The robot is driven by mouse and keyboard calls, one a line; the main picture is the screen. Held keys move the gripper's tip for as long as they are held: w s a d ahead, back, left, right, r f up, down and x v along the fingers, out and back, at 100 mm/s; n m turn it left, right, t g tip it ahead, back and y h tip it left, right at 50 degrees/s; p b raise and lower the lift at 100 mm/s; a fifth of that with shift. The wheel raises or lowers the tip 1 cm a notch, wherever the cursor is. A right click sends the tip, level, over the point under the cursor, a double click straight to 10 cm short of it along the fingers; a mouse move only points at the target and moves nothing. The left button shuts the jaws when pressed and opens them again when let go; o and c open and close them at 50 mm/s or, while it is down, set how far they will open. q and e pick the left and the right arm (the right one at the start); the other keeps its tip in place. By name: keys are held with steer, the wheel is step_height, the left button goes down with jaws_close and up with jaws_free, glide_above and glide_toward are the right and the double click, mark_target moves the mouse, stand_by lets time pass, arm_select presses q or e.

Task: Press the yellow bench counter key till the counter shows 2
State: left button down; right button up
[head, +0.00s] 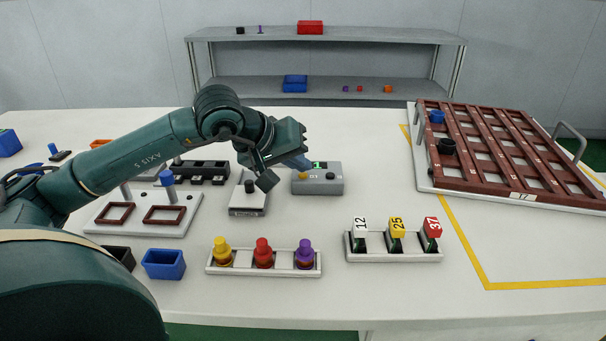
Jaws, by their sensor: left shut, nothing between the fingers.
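The grey bench counter (332,184) stands near the middle of the white bench. Its small green display (319,165) appears to show 1. The yellow key (303,176) is on the left of its top face, with a dark knob or key to its right. I cannot tell whether the tips touch the key. My right gripper is not in view.
A small scale-like device with a black knob (250,187) stands just left of the counter. In front are a rack of yellow, red and purple pegs (263,270) and a rack of numbered tags (394,255). A brown slatted tray (500,155) lies right.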

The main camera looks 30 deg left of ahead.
arm_select(q)
steer(key=shift+f+b, duration=0.35)
steer(key=shift+r, duration=0.1)
stand_by(0.5)
steer(key=shift+r+p, duration=0.55)
steer(key=shift+r, duration=0.2)
step_height(320, 180, up, 5)
steer(key=p, duration=0.3)
steer(key=shift+p, duration=0.35)
stand_by(0.5)
